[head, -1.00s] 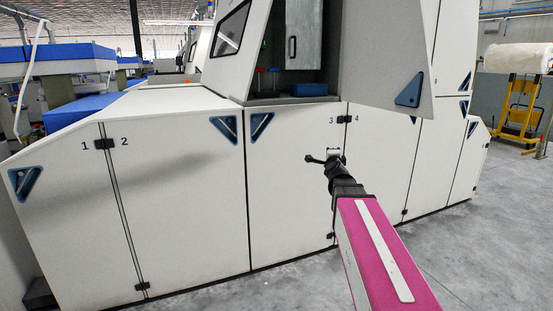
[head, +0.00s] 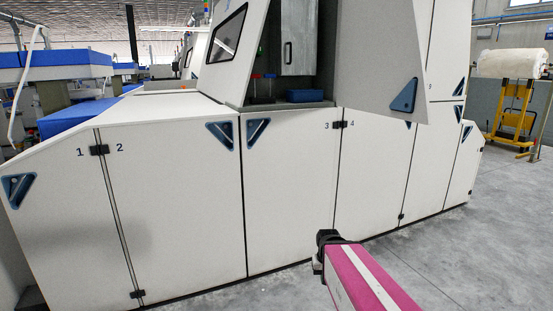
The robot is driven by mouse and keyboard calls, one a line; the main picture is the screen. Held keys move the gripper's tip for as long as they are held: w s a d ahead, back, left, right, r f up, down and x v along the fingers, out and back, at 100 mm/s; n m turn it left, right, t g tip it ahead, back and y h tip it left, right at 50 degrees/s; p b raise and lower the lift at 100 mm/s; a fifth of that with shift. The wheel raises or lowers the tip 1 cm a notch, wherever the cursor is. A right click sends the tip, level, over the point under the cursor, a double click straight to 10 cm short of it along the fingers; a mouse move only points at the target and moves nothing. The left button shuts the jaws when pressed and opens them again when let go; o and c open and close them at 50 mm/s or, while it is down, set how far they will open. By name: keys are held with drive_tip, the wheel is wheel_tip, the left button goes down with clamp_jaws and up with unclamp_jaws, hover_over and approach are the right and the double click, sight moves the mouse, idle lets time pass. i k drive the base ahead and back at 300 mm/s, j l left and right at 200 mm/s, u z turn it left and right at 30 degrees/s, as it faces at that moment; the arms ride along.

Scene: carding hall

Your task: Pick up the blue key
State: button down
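I cannot make out a blue key for certain. In the open recess of the white machine (head: 180,150), small thin upright items with red and bluish parts (head: 270,76) stand on the ledge; they are too small to tell apart. A blue box-like item (head: 306,95) sits to their right on the same ledge. My pink arm reaches in from the bottom right and ends in a black wrist joint, low in front of the machine and well below the recess. My gripper's fingers do not show.
The machine's numbered white doors form a wall ahead. A slanted white panel (head: 380,60) stands out right of the recess. Grey floor (head: 450,250) is free at the right. A yellow trolley (head: 515,110) with a white roll stands farther back.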

sight(268, 76)
drive_tip(key=l+u, duration=0.1)
drive_tip(key=u, duration=0.5)
drive_tip(key=i+l+u, duration=0.25)
drive_tip(key=l, duration=0.15)
drive_tip(key=l+u, duration=0.25)
drive_tip(key=l, duration=0.15)
drive_tip(key=i+l+u, duration=0.2)
drive_tip(key=l, duration=0.3)
drive_tip(key=l+u, duration=0.25)
drive_tip(key=l, duration=0.2)
drive_tip(key=l+u, duration=0.2)
drive_tip(key=l, duration=2.85)
drive_tip(key=z, duration=1.6)
drive_tip(key=k+j+u, duration=0.15)
drive_tip(key=k+j, duration=0.05)
drive_tip(key=j, duration=0.1)
